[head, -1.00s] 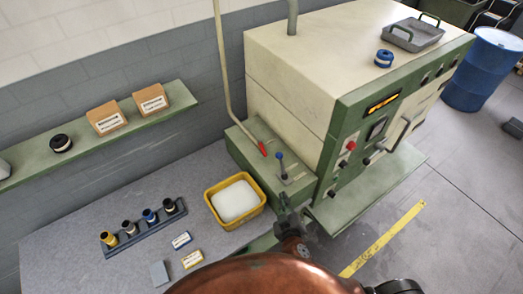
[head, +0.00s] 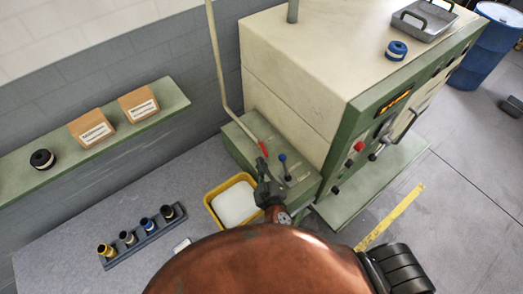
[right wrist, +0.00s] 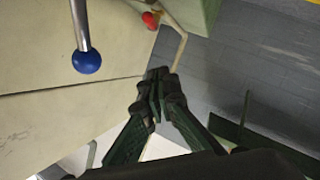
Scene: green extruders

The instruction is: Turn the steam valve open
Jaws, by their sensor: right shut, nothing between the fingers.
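A red handle (head: 263,147) sits at the lower end of the pale bent pipe, over the green box beside the cream machine. It also shows near the top of the right wrist view (right wrist: 151,20). I cannot tell for certain that it is the steam valve. A lever with a blue knob (head: 282,157) stands on the same box; the knob is large and close in the right wrist view (right wrist: 87,61). My right gripper (head: 260,170) is shut and empty, just below the red handle in the head view and left of the blue-knobbed lever. Its fingertips (right wrist: 162,82) appear apart from both. My left gripper is out of view.
The cream and green machine (head: 300,85) rises right of the levers. A yellow bin (head: 213,209) with white contents stands left of my gripper. A rack of spools (head: 145,235) lies on the grey table. A green shelf (head: 165,108) with boxes is on the wall.

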